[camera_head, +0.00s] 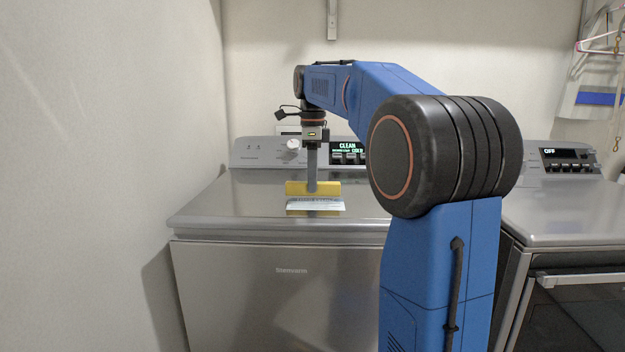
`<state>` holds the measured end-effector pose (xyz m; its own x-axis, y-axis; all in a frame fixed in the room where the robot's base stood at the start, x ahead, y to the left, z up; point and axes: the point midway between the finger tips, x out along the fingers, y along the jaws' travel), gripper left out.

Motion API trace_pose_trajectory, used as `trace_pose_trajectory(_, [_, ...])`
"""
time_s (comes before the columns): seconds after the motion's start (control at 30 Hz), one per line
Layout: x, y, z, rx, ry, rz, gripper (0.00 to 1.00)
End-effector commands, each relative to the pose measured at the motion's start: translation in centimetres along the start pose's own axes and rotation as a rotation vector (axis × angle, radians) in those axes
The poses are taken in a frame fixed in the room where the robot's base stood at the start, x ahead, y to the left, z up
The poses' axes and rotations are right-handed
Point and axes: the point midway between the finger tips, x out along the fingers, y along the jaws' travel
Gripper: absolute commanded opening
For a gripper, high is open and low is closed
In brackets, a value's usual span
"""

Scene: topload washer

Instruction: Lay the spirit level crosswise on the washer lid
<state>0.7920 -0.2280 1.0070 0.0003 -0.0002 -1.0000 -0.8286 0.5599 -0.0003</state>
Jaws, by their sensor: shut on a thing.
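A yellow spirit level (329,188) is over the washer lid (238,201), its long side running left to right in the picture. My gripper (312,184) points straight down and is shut on the level near its middle, covering that part. The level looks roughly horizontal. I cannot tell whether its underside touches the lid or is slightly above it.
A white printed label (315,204) lies on the lid just in front of the level. The control panel (262,152) rises behind the lid. A wall (95,170) stands close on the left. Another appliance (560,208) is on the right. My own arm hides the lid's right part.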

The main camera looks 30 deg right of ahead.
Motion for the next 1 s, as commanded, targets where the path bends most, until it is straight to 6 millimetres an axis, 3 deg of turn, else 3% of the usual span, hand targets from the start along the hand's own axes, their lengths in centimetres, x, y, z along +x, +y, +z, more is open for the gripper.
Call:
trace_pose_trajectory(0.77, [1.1, 0.0, 0.0, 0.0, 0.0, 0.0, 0.0])
trace_pose_trajectory(0.8, [1.1, 0.0, 0.0, 0.0, 0.0, 0.0, 0.29])
trace_pose_trajectory(0.83, [1.1, 0.0, 0.0, 0.0, 0.0, 0.0, 0.36])
trace_pose_trajectory(0.87, [1.1, 0.0, 0.0, 0.0, 0.0, 0.0, 0.42])
trace_pose_trajectory(1.0, [1.1, 0.0, 0.0, 0.0, 0.0, 0.0, 0.42])
